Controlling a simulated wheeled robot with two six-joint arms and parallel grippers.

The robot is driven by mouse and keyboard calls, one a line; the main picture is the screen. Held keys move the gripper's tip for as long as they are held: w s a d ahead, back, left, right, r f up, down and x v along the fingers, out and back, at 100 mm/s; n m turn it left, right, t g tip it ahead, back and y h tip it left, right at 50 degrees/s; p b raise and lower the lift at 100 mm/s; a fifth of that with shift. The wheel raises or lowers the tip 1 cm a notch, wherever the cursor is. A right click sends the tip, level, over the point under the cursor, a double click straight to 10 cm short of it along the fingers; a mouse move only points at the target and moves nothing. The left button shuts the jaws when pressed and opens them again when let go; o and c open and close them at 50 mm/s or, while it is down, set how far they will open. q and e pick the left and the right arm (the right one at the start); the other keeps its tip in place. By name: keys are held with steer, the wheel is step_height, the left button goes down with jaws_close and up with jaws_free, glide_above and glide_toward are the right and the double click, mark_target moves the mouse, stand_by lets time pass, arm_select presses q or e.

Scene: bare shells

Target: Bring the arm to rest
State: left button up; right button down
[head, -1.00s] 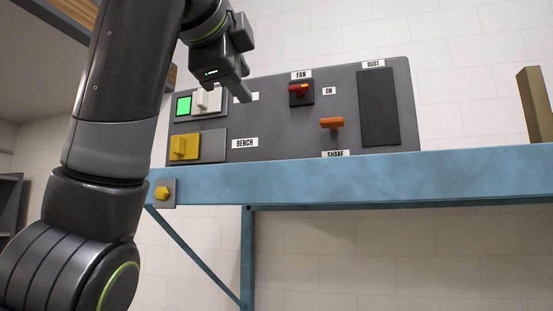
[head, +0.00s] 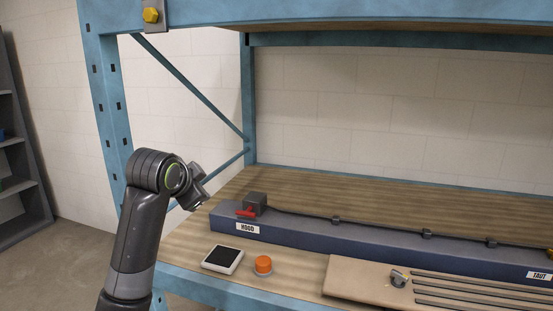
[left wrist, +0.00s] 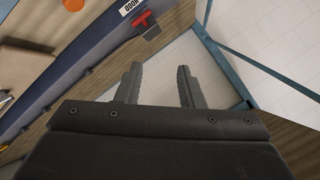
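My left arm is folded at the left of the head view, in front of the blue rack's post. Its gripper (head: 199,200) points down and to the right, left of the workbench top, and its fingers are small there. In the left wrist view the two fingers of the left gripper (left wrist: 159,86) stand apart with nothing between them. Behind them are the bare wall and the rack's frame. My right gripper is in neither view.
A wooden bench top (head: 400,192) carries a blue rail (head: 330,241) with a red-handled switch (head: 247,212) labelled HOOD. In front are a white-framed dark pad (head: 222,259), an orange button (head: 263,265) and a board (head: 350,281) with rods. A blue post (head: 108,100) stands near my arm.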

arm_select(q)
steer(key=s+a+f+n+g, duration=0.1)
steer(key=s+a+f+n, duration=0.15)
steer(key=s+f, duration=0.45)
steer(key=s+a+f+n+g+y, duration=0.1)
steer(key=s+a+f, duration=0.25)
steer(key=f, duration=0.75)
steer(key=s+a+f+n+g, duration=0.15)
steer(key=s+f, duration=0.35)
steer(key=f, duration=0.5)
steer(key=s+a+f+n+g+y, duration=0.1)
steer(key=s+a+f+n, duration=0.15)
steer(key=s, duration=0.75)
steer(key=s+a+f+n+g, duration=0.15)
steer(key=s+f, duration=0.25)
steer(key=s, duration=0.6)
steer(key=s+a+f+n+g+y, duration=0.15)
steer(key=s+f, duration=0.25)
steer(key=s, duration=0.6)
step_height(320, 180, down, 26)
steer(key=a+g, duration=0.1)
steer(key=s+d+f+g+h+b, duration=0.1)
steer(key=s+f, duration=1.4)
steer(key=f, duration=0.1)
steer(key=shift+d+n+b, duration=0.15)
steer(key=shift+n+b, duration=0.2)
steer(key=shift+g, duration=0.25)
